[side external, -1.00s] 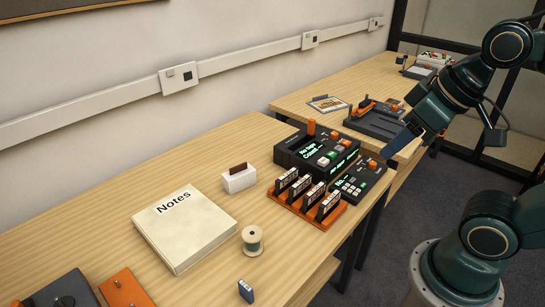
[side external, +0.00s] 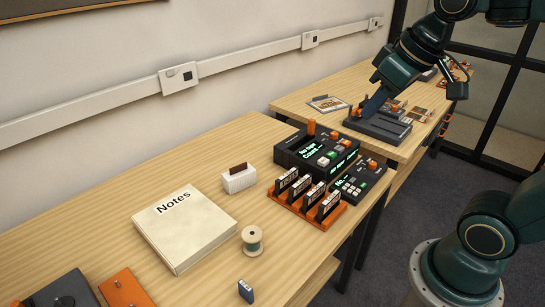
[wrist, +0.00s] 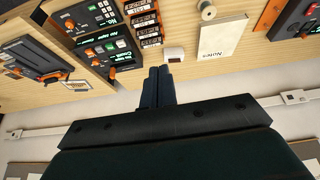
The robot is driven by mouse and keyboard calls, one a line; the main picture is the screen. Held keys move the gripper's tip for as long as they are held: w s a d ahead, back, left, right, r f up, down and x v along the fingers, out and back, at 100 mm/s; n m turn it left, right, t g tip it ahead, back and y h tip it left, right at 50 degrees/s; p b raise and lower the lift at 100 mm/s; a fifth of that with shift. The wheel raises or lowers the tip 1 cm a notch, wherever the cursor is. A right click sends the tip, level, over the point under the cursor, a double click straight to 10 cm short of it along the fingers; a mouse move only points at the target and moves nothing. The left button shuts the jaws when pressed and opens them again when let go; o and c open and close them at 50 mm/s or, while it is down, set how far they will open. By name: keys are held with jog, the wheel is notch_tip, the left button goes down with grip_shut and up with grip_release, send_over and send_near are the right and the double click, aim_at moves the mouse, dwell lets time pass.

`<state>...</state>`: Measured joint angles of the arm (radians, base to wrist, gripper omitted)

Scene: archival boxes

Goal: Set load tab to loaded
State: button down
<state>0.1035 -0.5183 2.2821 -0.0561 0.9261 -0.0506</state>
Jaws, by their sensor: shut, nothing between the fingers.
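A dark console (side external: 290,155) with a lit green display stands on the near desk. An upright orange tab (side external: 311,128) sticks up from its back edge. A smaller dark unit (side external: 352,200) with buttons and a display stands beside it. I cannot tell which part is the load tab. My gripper (side external: 369,112) is shut and empty at the far desk, in front of or above a dark fixture (side external: 390,130); contact is unclear. The wrist view shows its closed fingers (wrist: 158,86), with the console (wrist: 105,45) to their upper left.
An orange rack (side external: 300,208) holds several dark cartridges in front of the console. A white holder (side external: 239,179), a Notes book (side external: 185,228) and a spool (side external: 252,240) stand to the left. A gap separates the two desks. A wall rail (side external: 240,62) runs behind.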

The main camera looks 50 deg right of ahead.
jog(key=w+d+r+g, duration=0.1)
jog(key=w+d, duration=0.4)
jog(key=w, duration=0.3)
jog(key=w+d+r, duration=0.1)
jog(key=w+d, duration=0.4)
jog(key=w, duration=0.3)
jog(key=w+d+f, duration=0.4)
jog(key=w+d, duration=0.1)
jog(key=d, duration=0.3)
jog(key=w+d+f, duration=0.5)
jog(key=d, duration=0.4)
jog(key=shift+w+f+g, duration=0.3)
jog(key=shift+w+g, duration=0.05)
jog(key=shift+g, duration=0.05)
send_over(312, 119)
jog(key=s, duration=0.1)
jog(key=f, duration=1.1)
jog(key=shift+a+f, duration=0.2)
jog(key=shift+f, duration=1.1)
